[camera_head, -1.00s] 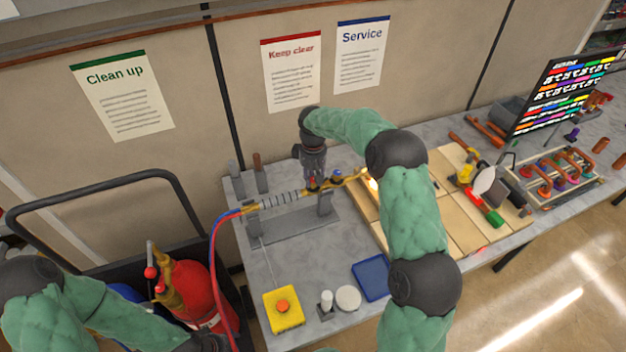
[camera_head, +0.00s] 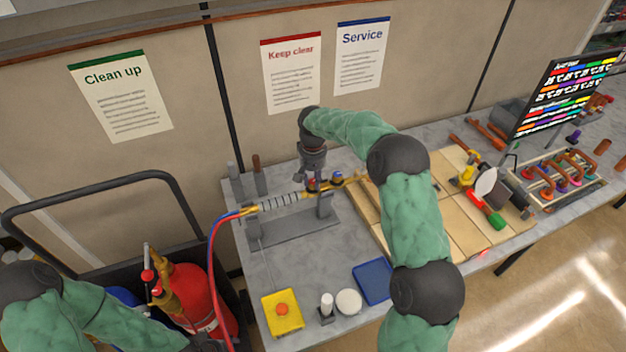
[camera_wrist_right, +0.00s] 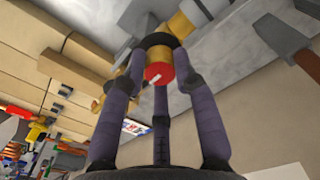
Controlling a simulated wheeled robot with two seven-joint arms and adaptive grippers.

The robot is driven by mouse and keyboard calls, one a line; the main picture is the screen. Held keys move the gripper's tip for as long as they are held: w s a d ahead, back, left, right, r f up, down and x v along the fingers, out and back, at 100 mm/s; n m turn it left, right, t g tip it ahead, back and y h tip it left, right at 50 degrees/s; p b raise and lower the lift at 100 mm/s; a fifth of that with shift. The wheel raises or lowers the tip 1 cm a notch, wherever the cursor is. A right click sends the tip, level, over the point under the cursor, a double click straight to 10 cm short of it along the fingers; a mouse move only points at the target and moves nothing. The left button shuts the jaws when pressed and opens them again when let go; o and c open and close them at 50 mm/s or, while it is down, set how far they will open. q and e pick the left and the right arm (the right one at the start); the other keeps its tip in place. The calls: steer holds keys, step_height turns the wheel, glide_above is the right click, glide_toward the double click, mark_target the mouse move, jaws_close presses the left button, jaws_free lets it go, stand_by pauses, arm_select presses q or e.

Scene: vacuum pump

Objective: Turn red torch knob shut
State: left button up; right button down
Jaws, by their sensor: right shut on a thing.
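The torch (camera_head: 281,200), brass with a ribbed grip, lies across a grey stand (camera_head: 290,231) on the bench. Red and blue hoses run from its left end. My right gripper (camera_head: 312,181) reaches down to the torch from above. In the right wrist view, the fingers of my right gripper (camera_wrist_right: 158,66) close around the red knob (camera_wrist_right: 158,75), which has a white mark. A blue knob (camera_head: 337,174) sits to the right on the torch. No flame shows at the torch tip. My left gripper (camera_head: 205,343) is low by the cylinder cart, its fingers not clear.
A red cylinder (camera_head: 187,292) stands in a black-framed cart (camera_head: 95,186) at left. Pale tiles (camera_head: 452,238) and tools lie right.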

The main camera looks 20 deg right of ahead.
mark_target(313, 181)
steer(key=shift+f, duration=0.1)
stand_by(0.3)
steer(key=c, duration=0.9)
jaws_free()
steer(key=shift+c, duration=0.2)
step_height(313, 181, up, 12)
